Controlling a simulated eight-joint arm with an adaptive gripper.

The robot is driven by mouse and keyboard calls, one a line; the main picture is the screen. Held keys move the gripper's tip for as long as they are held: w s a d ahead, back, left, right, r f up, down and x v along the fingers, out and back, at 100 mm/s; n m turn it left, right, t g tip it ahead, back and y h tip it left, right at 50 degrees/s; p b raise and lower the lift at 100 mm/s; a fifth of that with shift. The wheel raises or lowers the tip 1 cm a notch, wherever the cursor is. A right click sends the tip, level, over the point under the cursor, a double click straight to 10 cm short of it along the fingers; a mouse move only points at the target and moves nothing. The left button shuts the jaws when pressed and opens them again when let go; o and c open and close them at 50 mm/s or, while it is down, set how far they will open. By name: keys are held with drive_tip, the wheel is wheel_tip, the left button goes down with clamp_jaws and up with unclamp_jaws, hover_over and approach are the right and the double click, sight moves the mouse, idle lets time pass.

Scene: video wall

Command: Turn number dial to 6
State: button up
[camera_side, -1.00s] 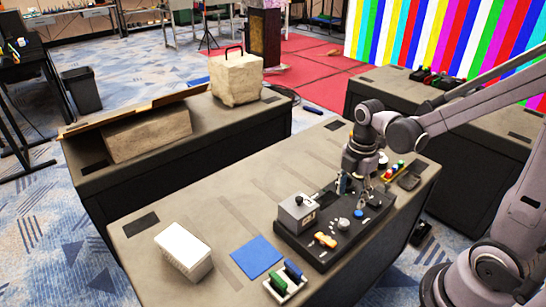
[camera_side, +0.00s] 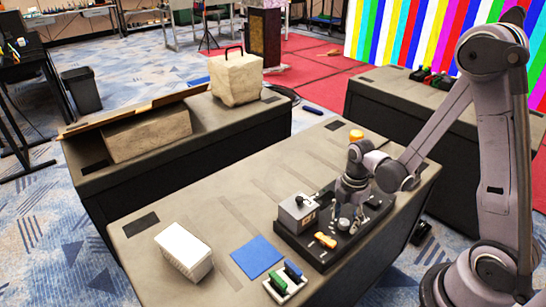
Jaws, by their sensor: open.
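A black control board (camera_side: 313,259) lies on the front table. It bears a grey box with a black knob (camera_side: 297,212), an orange handle (camera_side: 325,240) and small round light-coloured knobs. One round knob (camera_side: 343,224) sits just below my gripper (camera_side: 346,217). My gripper points down over the middle of the board, with its fingers close around or just above that area. I cannot tell whether it touches a knob. The number marks on the dial are too small to read, and my gripper hides part of the board.
Other tables stand behind.

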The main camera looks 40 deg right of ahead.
drive_tip(key=shift+f, duration=0.15)
clamp_jaws()
